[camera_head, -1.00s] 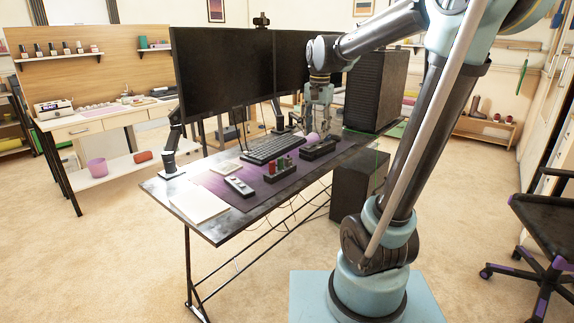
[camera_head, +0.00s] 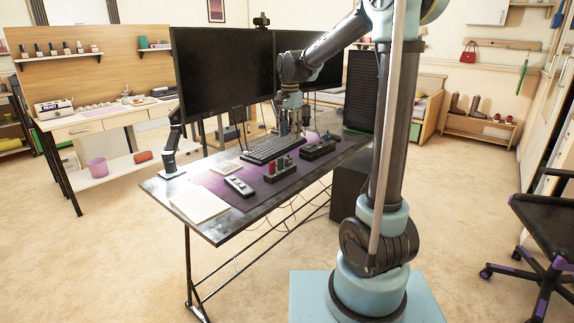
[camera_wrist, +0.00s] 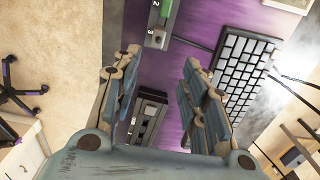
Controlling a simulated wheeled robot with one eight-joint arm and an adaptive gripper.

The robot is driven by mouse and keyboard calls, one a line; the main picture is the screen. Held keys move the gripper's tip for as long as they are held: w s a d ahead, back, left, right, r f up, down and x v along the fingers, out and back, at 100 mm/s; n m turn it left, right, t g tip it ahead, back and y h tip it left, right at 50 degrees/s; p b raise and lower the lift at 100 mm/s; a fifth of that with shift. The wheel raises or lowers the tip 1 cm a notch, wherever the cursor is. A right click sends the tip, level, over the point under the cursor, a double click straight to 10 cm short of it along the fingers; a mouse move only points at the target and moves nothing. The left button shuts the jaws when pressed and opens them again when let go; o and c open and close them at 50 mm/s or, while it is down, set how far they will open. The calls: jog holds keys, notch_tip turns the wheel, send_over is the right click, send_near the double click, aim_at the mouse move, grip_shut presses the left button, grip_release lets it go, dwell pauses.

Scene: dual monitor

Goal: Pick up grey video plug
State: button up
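My gripper (camera_head: 291,128) hangs over the desk near the keyboard's right end. In the wrist view my gripper (camera_wrist: 160,64) has its two fingers well apart with nothing held between them. A small dark rack (camera_head: 279,173) with red, green and greyish upright pieces stands on the purple mat. Its end marked 2 and 3 shows at the top of the wrist view. A grey square piece with a dark hole (camera_wrist: 157,39) sits there by the 3, beyond the fingertips; it may be the grey video plug, but I cannot be sure.
A black slotted box (camera_head: 318,150) stands right of the rack; it shows below the fingers in the wrist view (camera_wrist: 148,118). A keyboard (camera_head: 270,149), a grey button device (camera_head: 239,186) and white paper (camera_head: 199,204) lie on the desk. Two monitors (camera_head: 222,75) stand behind.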

aim_at(288, 163)
notch_tip(288, 163, down, 5)
jog(key=shift+f, duration=0.1)
jog(key=shift+s+d+f, duration=0.1)
jog(key=shift+d+f, duration=0.05)
jog(key=shift+f, duration=1.35)
jog(key=shift+d+f, duration=0.1)
jog(key=shift+f, duration=1.35)
grip_shut()
